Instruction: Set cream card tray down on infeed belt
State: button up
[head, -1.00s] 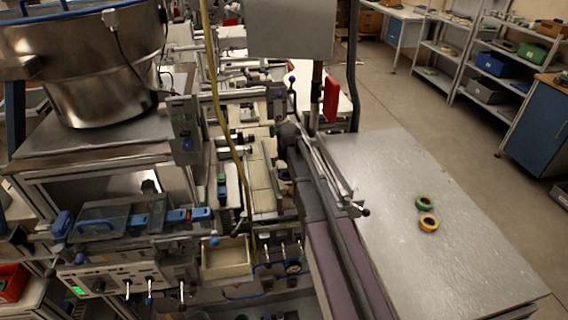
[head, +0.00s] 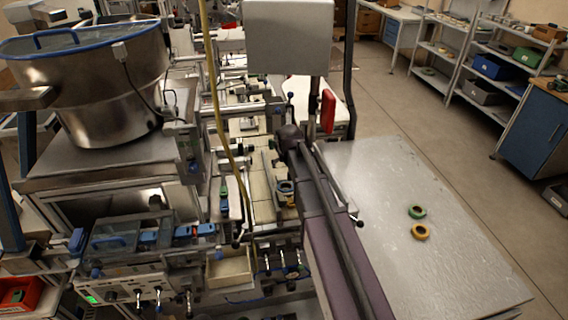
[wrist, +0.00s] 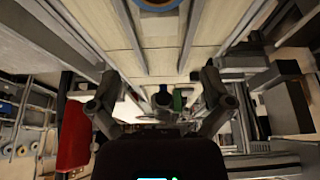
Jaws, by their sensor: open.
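A cream open-topped box (head: 230,268) sits at the front of the machine below the belt in the head view; I cannot tell whether it is the card tray. The cream slatted belt (head: 260,187) runs away from me through the middle of the machine. The belt also shows along the top of the wrist view (wrist: 205,22). My gripper (wrist: 160,82) is open, its two fingers wide apart, with nothing held between them.
A metal table at right (head: 455,265) holds a green reel (head: 417,212) and a yellow reel (head: 420,232). A steel bowl (head: 95,95) stands at left.

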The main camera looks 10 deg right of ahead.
jog(key=shift+p+v, duration=0.85)
jog(key=shift+v, duration=0.4)
jog(key=s+f+g, duration=0.1)
jog(key=s+g, duration=0.3)
jog(key=s, duration=2)
jog(key=shift+s+f, duration=0.25)
jog(key=shift+a, duration=0.1)
notch_tip(320, 180, down, 5)
jog(key=b, duration=0.5)
jog(key=shift+f, duration=0.15)
